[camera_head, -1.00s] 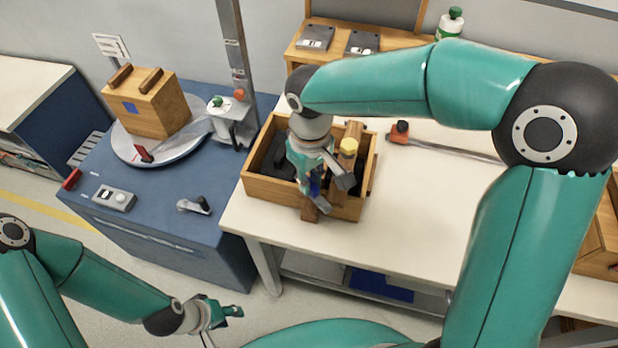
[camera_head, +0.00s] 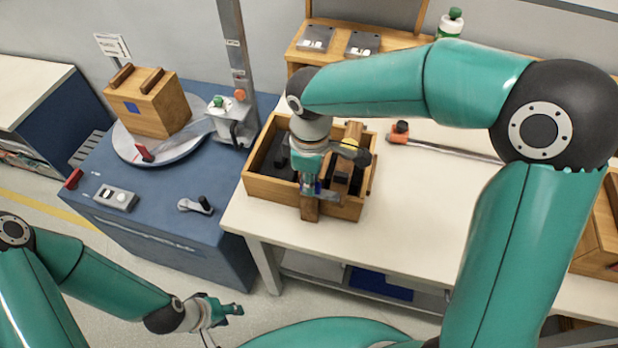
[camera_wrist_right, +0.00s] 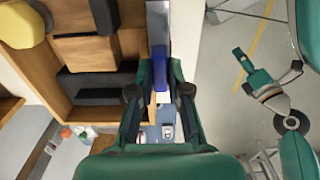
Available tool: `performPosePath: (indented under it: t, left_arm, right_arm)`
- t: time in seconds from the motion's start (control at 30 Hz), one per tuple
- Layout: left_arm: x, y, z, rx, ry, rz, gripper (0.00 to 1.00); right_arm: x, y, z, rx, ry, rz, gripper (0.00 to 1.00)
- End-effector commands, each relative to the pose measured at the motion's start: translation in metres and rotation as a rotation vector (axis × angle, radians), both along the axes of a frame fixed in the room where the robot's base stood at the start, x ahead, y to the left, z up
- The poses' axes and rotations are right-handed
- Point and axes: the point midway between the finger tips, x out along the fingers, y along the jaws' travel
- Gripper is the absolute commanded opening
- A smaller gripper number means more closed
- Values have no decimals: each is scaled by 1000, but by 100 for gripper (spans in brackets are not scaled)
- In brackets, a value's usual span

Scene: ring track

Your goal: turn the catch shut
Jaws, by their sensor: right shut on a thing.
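My right gripper (camera_head: 310,185) points down at the front wall of the wooden box (camera_head: 270,190) on the white bench. In the right wrist view, its fingers (camera_wrist_right: 158,95) are shut on a blue piece (camera_wrist_right: 158,75), which I take to be the catch's handle. A grey metal strip (camera_wrist_right: 158,25) lies in line with it. The fingers hide much of the catch, so I cannot tell its exact angle. A wooden block (camera_head: 310,210) shows just below the gripper. My left gripper (camera_head: 225,318) is open and empty, low at the left, away from the box.
Inside the box are dark pieces and wooden blocks; a yellow knob (camera_wrist_right: 28,22) stands beside them. An orange-headed tool (camera_head: 400,132) lies to the right on the bench. A blue cabinet (camera_head: 185,245) with a turntable (camera_head: 185,150) stands left. The bench front right of the box is clear.

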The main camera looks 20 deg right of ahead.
Motion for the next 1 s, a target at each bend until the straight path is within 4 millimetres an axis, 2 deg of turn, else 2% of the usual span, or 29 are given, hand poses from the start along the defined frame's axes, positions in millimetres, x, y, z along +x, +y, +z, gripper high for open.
performPosePath:
  t: [0.37,0.4,0.53,0.57,0.87,1.0]
  left_arm:
    - [0,0,0,0,0,0,40]
    - [0,0,0,0,0,0,40]
    - [0,0,0,0,0,0,40]
    - [0,0,0,0,0,0,40]
    - [0,0,1,0,0,0,40]
    - [0,0,1,0,0,0,40]
  right_arm:
    - [4,0,3,2,-16,8,0]
    - [4,0,3,3,-16,8,18]
    - [3,0,3,1,-13,8,40]
    - [3,0,2,1,-11,8,42]
    - [2,0,2,1,-6,7,42]
    - [2,0,11,1,-7,6,42]
